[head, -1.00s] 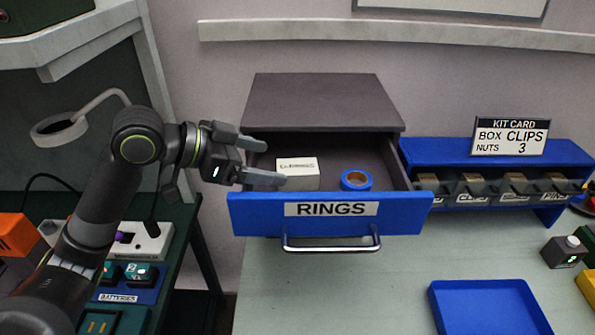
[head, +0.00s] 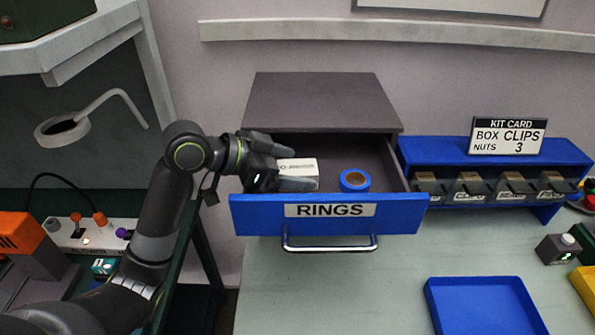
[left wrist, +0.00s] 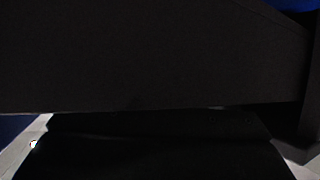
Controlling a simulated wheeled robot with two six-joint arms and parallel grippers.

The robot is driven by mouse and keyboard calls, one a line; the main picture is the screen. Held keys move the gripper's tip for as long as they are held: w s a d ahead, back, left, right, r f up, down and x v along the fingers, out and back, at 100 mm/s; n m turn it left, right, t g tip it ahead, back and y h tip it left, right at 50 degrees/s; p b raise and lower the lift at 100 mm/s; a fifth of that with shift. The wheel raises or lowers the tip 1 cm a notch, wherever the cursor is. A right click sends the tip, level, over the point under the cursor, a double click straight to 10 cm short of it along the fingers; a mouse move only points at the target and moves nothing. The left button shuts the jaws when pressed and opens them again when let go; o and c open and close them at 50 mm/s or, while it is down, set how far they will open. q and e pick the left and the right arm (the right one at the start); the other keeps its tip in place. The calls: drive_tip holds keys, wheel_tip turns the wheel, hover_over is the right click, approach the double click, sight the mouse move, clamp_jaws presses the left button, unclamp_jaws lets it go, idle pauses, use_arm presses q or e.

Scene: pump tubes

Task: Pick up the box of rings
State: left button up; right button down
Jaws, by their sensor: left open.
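The drawer (head: 400,212), blue-fronted and labelled RINGS, is pulled out of a dark grey cabinet (head: 322,100). A small white box (head: 303,169) with dark print lies in its left part. My left gripper (head: 293,168) reaches into the drawer from the left, with its open fingers at the box's left end, one toward the far side and one toward the near side. I cannot tell whether the fingers touch it. The left wrist view is mostly dark, with light fingertip-like shapes at its lower corners; the box is not clear there. My right gripper is not in view.
The drawer's front wall and metal handle (head: 330,246) stick out over the bench. A blue tray (head: 485,308) is at lower right. A blue bin rack (head: 490,155) stands right of the cabinet.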

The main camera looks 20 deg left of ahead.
use_arm(q)
drive_tip(key=shift+c, duration=0.2)
drive_tip(key=c, duration=1.3)
drive_tip(key=shift+o, duration=0.2)
drive_tip(key=shift+r, duration=0.1)
